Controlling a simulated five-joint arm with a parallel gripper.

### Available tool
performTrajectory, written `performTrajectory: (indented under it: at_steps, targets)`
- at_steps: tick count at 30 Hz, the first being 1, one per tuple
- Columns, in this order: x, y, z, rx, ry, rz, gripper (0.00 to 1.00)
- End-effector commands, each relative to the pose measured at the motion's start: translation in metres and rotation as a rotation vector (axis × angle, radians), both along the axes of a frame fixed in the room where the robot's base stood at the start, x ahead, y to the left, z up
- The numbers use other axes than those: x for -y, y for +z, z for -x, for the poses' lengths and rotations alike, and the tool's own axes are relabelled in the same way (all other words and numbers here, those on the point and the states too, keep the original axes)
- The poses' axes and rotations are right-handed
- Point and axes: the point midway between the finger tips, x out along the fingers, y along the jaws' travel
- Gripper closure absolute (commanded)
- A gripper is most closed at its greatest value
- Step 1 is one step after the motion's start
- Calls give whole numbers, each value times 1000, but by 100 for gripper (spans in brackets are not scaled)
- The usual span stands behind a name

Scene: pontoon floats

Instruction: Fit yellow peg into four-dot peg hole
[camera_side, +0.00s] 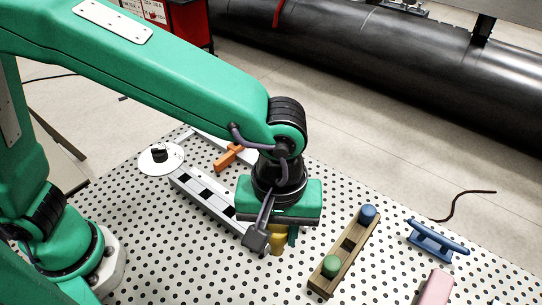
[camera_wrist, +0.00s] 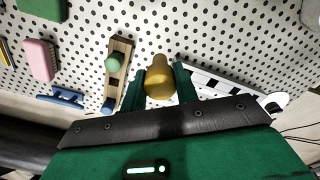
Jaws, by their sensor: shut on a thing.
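The yellow peg (camera_side: 277,243) is held between the two green fingers of my gripper (camera_side: 281,236). In the wrist view the peg (camera_wrist: 157,75) shows its rounded end between the fingers. In the side view the peg is largely hidden behind my gripper. A wooden block (camera_side: 325,286) stands just right of my gripper, with a green peg (camera_side: 331,265) at its near end and a blue peg (camera_side: 368,214) at its far end. A dark square opening (camera_side: 348,245) lies between them. Dot markings are too small to read, so I cannot tell which hole has four dots.
A pale rail with black squares (camera_side: 203,197) lies left of my gripper, beside a white disc (camera_side: 161,158) with a black knob. An orange piece (camera_side: 228,157) lies behind. A blue cleat (camera_side: 436,240) and a pink block (camera_side: 436,288) stand right of the wooden block on the perforated table.

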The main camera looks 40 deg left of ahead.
Motion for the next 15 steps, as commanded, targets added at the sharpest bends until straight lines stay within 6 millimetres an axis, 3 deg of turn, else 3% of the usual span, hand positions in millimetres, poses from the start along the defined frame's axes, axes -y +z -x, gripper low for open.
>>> performTrajectory:
  at_steps: [6,15]
  targets:
    - [-28,-3,35,1,-2,1,93]
    - [-48,-8,57,0,0,0,93]
